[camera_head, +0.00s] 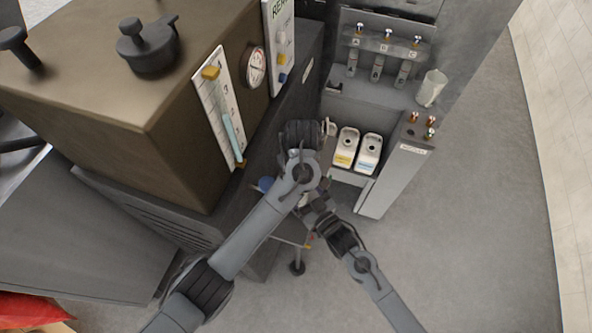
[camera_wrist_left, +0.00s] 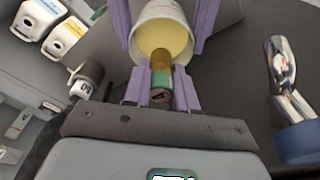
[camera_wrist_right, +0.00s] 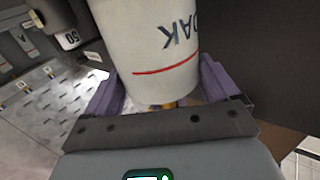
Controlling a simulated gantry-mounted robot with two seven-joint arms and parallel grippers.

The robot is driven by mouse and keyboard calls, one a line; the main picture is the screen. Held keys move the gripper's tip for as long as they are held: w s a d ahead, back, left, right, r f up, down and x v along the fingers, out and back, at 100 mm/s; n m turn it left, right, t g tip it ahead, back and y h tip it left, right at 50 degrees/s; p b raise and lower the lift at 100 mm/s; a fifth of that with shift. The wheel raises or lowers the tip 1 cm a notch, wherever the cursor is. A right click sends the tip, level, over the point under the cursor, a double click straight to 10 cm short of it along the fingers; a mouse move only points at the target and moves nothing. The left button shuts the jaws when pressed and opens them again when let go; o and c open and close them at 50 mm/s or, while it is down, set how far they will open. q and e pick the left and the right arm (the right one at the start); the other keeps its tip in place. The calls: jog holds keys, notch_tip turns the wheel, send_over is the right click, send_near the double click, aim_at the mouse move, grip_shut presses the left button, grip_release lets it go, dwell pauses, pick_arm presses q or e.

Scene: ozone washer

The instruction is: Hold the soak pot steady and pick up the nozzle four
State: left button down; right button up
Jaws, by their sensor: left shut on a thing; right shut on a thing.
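The soak pot (camera_wrist_right: 150,35), white with a red line and upside-down lettering, fills the right wrist view between my right gripper's purple fingers (camera_wrist_right: 165,95). My right gripper (camera_head: 316,206) is shut on it. The left wrist view looks into the pot's cream mouth (camera_wrist_left: 165,20). My left gripper (camera_wrist_left: 174,92) is shut on a nozzle (camera_wrist_left: 162,82) with a brass end, a green band and a dark marked cap. The brass end overlaps the pot's mouth; I cannot tell how deep it reaches. In the head view, my left gripper (camera_head: 306,190) and arm largely hide pot and nozzle.
A silver tool with a blue collar (camera_wrist_left: 290,105) lies right in the left wrist view. A dark cylinder marked 50 (camera_wrist_left: 86,80) is close left. White bottles (camera_head: 345,147) stand in the cabinet behind. A big brown tank (camera_head: 110,80) rises left. Floor at right is clear.

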jog(key=o, duration=0.9)
jog(key=shift+s, duration=0.1)
jog(key=v, duration=1.1)
jog(key=shift+s+d+r, duration=0.1)
jog(key=shift+s+d, duration=0.2)
jog(key=x, duration=1.2)
jog(key=shift+f, duration=0.2)
